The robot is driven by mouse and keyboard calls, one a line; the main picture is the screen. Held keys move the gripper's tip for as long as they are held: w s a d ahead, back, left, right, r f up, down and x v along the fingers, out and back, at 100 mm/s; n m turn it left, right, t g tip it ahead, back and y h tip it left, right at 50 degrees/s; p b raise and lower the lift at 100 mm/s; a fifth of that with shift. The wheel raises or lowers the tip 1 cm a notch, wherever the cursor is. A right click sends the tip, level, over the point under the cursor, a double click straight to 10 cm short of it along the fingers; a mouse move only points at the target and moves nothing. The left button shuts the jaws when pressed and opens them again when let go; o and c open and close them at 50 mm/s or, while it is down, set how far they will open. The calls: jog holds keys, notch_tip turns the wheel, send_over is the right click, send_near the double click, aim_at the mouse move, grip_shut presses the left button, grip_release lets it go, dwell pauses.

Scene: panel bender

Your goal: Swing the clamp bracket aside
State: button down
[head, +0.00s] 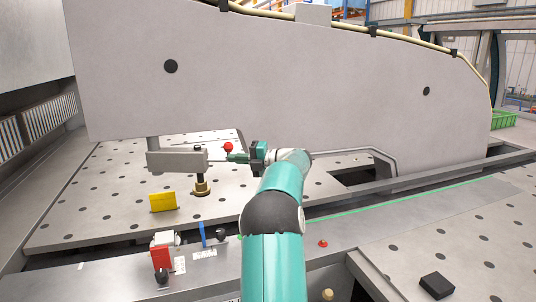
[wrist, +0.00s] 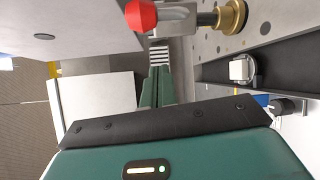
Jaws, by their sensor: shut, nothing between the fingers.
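The clamp bracket (head: 178,160) is a grey arm on a post at the left of the perforated table in the head view. A dark screw with a brass foot (head: 201,187) hangs from its right end. A red ball knob (head: 228,147) shows just right of that end. In the wrist view the bracket (wrist: 178,20), red knob (wrist: 138,14) and brass foot (wrist: 232,17) are at the top, partly cut off. My gripper (head: 232,157) is shut and empty, its green fingers (wrist: 157,85) close to the knob; I cannot tell whether they touch.
A large grey machine beam (head: 290,90) stands behind and above the table (head: 110,200). A yellow block (head: 163,202) sits in front of the bracket. A red-and-white fitting (head: 161,255) is on the front rail. A bent grey bar (head: 370,155) lies to the right.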

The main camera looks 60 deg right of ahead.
jog(key=s+d, duration=0.5)
jog(key=d, duration=0.3)
jog(key=shift+d+r, duration=0.35)
jog(key=shift+d, duration=0.05)
jog(key=shift+w, duration=0.1)
